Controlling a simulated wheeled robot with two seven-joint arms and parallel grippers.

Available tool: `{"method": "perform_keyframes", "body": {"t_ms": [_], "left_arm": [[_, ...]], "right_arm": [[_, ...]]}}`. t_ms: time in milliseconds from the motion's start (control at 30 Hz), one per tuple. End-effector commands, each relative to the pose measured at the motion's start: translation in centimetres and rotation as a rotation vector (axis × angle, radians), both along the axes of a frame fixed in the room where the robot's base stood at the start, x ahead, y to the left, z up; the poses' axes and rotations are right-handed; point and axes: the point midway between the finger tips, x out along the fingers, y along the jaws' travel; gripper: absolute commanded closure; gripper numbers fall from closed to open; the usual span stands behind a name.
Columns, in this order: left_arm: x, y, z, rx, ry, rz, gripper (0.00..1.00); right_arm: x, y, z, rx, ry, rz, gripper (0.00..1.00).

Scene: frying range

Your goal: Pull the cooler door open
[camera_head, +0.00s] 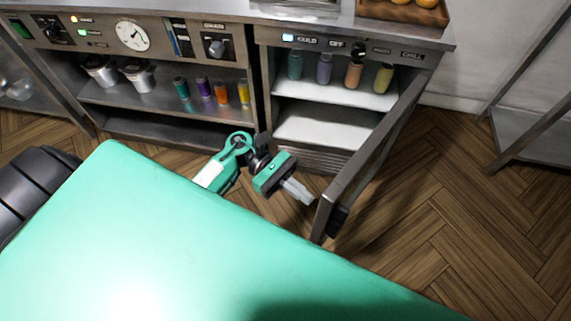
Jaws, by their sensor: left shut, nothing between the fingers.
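The cooler door (368,160) stands swung wide open on the right side of the cooler, its free edge pointing towards me. A dark handle piece (337,220) shows low on its outer side. The cooler (318,128) is open to view, with several bottles on its upper white shelf. My left gripper (298,191) is shut and empty, in front of the cooler opening, on the inner side of the door near its free edge. I cannot tell whether the fingertips touch the door. My right gripper is not in view.
Left of the cooler, an open cabinet holds metal pots (139,75) and several coloured bottles on a shelf (160,98). A metal rack (535,130) stands at the right. The wooden floor (440,220) right of the door is clear.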

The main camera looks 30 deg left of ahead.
Motion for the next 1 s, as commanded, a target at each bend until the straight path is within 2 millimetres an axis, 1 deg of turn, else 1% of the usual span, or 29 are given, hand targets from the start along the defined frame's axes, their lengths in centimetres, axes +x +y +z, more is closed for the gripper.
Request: {"method": "perform_keyframes", "body": {"t_ms": [100, 200, 567, 667, 767, 867, 967, 1000], "left_arm": [[-0.2, -1.0, 0.1, -0.001, 0.000, 0.001, 1.00], [-0.3, -1.3, 0.0, 0.000, 0.000, 0.001, 1.00], [-0.3, -1.5, 0.0, 0.001, 0.000, 0.001, 1.00], [-0.4, -1.8, -0.1, 0.000, 0.000, 0.008, 1.00], [-0.8, -2.8, -0.1, -0.002, 0.000, 0.025, 1.00], [-1.4, -4.6, -0.1, -0.002, 0.000, 0.058, 1.00], [-2.0, -7.1, -0.1, -0.004, 0.003, 0.106, 1.00], [-2.3, -8.3, -0.1, -0.004, 0.002, 0.129, 1.00]], "right_arm": [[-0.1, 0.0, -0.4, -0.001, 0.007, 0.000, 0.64], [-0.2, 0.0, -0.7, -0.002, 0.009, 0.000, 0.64], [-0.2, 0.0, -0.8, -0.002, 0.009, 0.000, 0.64], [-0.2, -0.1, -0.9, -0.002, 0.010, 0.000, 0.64], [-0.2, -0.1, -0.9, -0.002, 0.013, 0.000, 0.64], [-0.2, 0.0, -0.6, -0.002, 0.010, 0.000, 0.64], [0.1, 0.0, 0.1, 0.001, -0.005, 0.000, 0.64], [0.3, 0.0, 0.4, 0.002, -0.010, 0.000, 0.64]]}}
